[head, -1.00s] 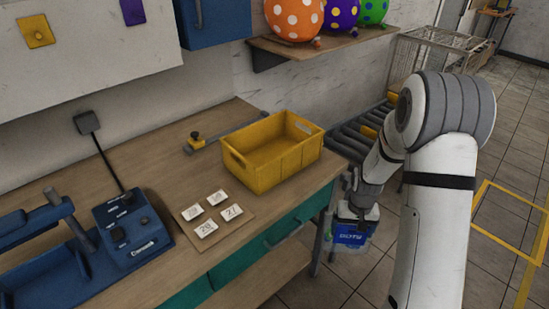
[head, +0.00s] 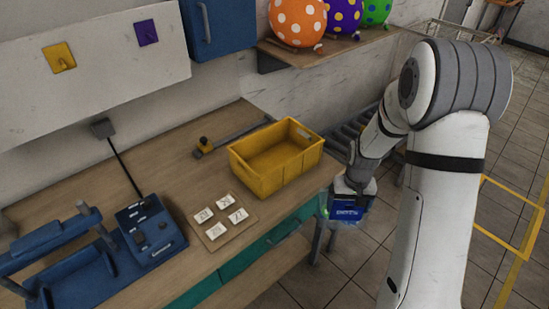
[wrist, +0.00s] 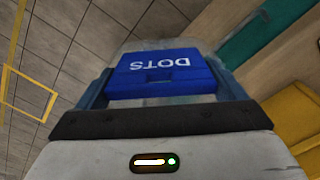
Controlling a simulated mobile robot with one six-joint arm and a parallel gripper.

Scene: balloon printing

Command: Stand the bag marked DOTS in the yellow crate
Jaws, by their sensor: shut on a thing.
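The bag marked DOTS (head: 347,208) has a blue label and hangs from my gripper (head: 357,186), off the right end of the workbench. In the wrist view the blue DOTS label (wrist: 160,72) fills the space between the jaws of my gripper (wrist: 160,95), with the lettering upside down. My gripper is shut on the bag. The yellow crate (head: 268,182) stands on the bench near its right end, to the left of my gripper, and looks empty. The crate's edge also shows at the right of the wrist view (wrist: 295,115).
A board with several number cards (head: 224,215) lies left of the crate. A blue machine (head: 150,232) stands further left. A shelf (head: 330,48) holds spotted balloons above.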

